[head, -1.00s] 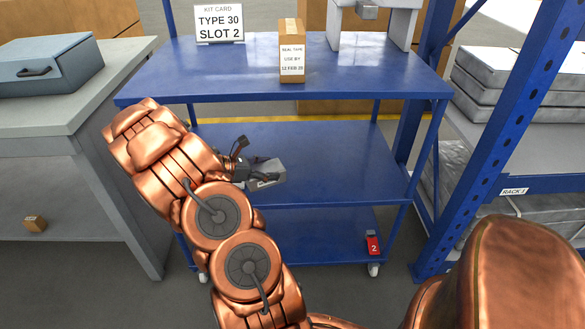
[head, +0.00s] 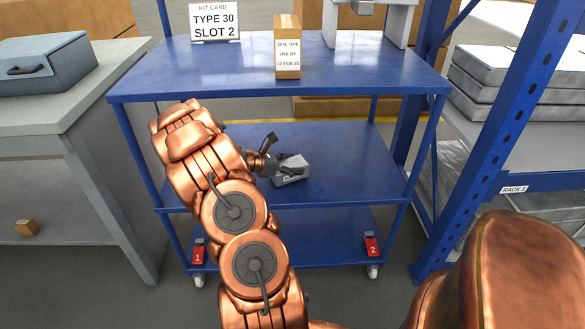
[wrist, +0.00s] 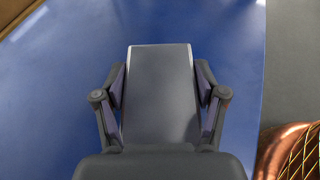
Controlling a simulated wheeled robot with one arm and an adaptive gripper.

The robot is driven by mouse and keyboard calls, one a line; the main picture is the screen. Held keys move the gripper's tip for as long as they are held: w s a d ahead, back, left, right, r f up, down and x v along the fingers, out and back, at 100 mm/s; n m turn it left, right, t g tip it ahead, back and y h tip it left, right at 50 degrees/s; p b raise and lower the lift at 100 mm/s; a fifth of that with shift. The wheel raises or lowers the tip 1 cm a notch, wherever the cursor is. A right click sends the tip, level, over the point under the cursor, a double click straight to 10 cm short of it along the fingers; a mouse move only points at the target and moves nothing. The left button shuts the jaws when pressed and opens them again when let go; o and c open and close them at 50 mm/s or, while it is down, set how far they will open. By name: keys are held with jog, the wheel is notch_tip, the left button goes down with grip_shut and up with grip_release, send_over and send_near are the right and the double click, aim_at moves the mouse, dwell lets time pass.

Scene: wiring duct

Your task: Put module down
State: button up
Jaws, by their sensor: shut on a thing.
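The module (head: 291,171) is a light grey block over the middle shelf (head: 350,172) of the blue cart. In the wrist view the grey module (wrist: 160,95) fills the space between the two dark fingers. My gripper (head: 279,168) is shut on it; the fingers also show on both sides in the wrist view (wrist: 160,105). Blue shelf surface lies behind the module. I cannot tell whether the module touches the shelf. My arm hides the left part of the middle shelf.
Red tags 1 (head: 198,252) and 2 (head: 372,245) are on the bottom shelf. A blue rack post (head: 490,140) stands right; the middle shelf's right part is clear.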

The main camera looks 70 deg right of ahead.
jog(key=shift+f, duration=0.35)
jog(key=o, duration=1.6)
